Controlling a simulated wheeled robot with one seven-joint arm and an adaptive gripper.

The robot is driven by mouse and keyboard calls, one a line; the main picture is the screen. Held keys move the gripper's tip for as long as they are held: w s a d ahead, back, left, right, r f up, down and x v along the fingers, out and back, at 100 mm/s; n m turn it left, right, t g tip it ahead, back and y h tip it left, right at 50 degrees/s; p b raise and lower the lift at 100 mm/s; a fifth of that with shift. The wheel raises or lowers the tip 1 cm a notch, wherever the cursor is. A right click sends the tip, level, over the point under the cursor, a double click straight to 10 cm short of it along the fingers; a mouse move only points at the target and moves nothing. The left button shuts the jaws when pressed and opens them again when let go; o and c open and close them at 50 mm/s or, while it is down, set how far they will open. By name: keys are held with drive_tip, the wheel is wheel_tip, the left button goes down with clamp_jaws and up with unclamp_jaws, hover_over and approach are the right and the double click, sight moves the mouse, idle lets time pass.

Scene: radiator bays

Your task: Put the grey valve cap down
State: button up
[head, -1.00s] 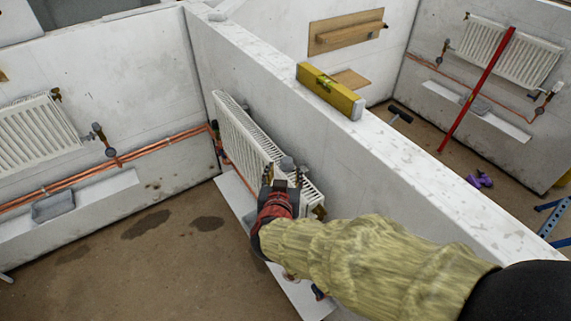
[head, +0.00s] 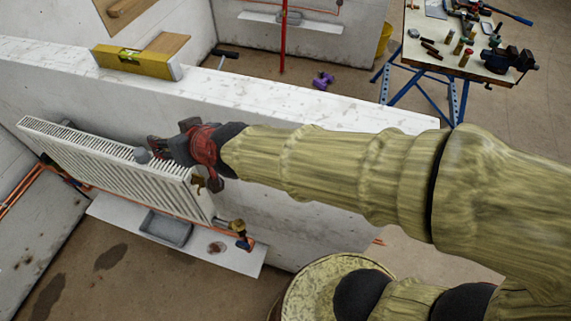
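The grey valve cap (head: 142,155) shows as a small grey round piece at the top edge of the white radiator (head: 95,163) on the near side of the partition wall. My gripper (head: 170,133) is at the radiator's top, just right of the cap. Its two dark fingers look spread apart, and the cap shows outside them, beside the lower finger. Whether that finger touches the cap, I cannot tell. The cap's underside is hidden, but it seems to rest on the radiator top.
A yellow spirit level (head: 133,61) lies on the partition wall top (head: 270,97). Below the radiator a white board (head: 215,253) holds a grey tray (head: 167,228). A brass valve (head: 238,228) sticks out at the radiator's lower right. A workbench (head: 440,50) with tools stands behind.

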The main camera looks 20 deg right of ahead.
drive_tip(key=s+d+m+g+h, duration=0.1)
drive_tip(key=s+d+g+h, duration=0.1)
drive_tip(key=s+d, duration=0.7)
drive_tip(key=s+d+f+m+g+h, duration=0.1)
drive_tip(key=s+d+g+h, duration=0.1)
drive_tip(key=s+d, duration=0.7)
drive_tip(key=d+h, duration=0.1)
drive_tip(key=d, duration=0.5)
drive_tip(key=shift+d+m+h, duration=0.25)
drive_tip(key=shift+m+h, duration=0.05)
drive_tip(key=shift+m, duration=0.1)
drive_tip(key=shift+s+f, duration=0.1)
wheel_tip(320, 180, down, 9)
drive_tip(key=b, duration=0.9)
drive_tip(key=shift+c, duration=0.3)
